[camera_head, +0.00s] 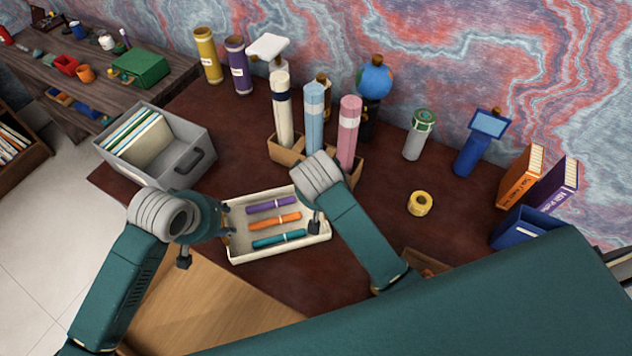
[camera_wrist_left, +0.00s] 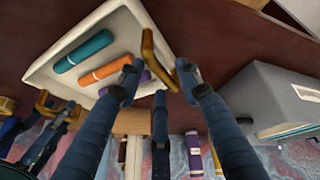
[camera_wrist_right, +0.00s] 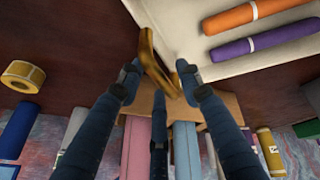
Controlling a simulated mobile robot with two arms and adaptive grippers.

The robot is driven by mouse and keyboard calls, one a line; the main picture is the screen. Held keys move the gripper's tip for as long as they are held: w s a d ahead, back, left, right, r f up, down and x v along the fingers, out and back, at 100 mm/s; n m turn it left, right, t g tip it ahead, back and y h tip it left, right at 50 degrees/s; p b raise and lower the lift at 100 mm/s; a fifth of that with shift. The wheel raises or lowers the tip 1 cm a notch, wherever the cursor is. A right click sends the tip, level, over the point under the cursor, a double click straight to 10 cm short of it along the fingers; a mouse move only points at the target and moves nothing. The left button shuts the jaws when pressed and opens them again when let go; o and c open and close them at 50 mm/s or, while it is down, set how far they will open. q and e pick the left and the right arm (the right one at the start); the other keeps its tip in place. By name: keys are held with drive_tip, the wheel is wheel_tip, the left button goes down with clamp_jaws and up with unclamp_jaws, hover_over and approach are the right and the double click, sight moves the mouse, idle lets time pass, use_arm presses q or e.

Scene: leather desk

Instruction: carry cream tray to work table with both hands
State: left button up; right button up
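The cream tray (camera_head: 278,252) lies on the dark red leather desk with purple, orange and teal rolls inside. It has a brass handle at each short end. My left gripper (camera_head: 228,222) is at the tray's left end; in the left wrist view its spread fingers stand around the brass handle (camera_wrist_left: 150,55), with gaps visible. My right gripper (camera_head: 316,222) is at the right end; in the right wrist view its spread fingers stand around the other handle (camera_wrist_right: 150,60). A light wooden surface (camera_head: 205,310) shows at the bottom; I cannot tell if it is the work table.
A grey file box (camera_head: 187,140) stands left of the tray. A wooden holder (camera_head: 285,152) with tall rolls stands close behind it. A yellow tape roll (camera_head: 420,204) lies to the right. A cluttered dark wooden table (camera_head: 160,82) stands at the upper left.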

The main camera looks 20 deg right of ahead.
drive_tip(key=shift+s+a+r, duration=0.1)
drive_tip(key=shift+r, duration=0.1)
use_arm(q)
drive_tip(key=v, duration=1)
drive_tip(key=shift+s+r, duration=0.15)
drive_tip(key=shift+s, duration=0.05)
use_arm(e)
drive_tip(key=v, duration=1.1)
drive_tip(key=shift+s+r, duration=0.15)
drive_tip(key=shift+r, duration=0.1)
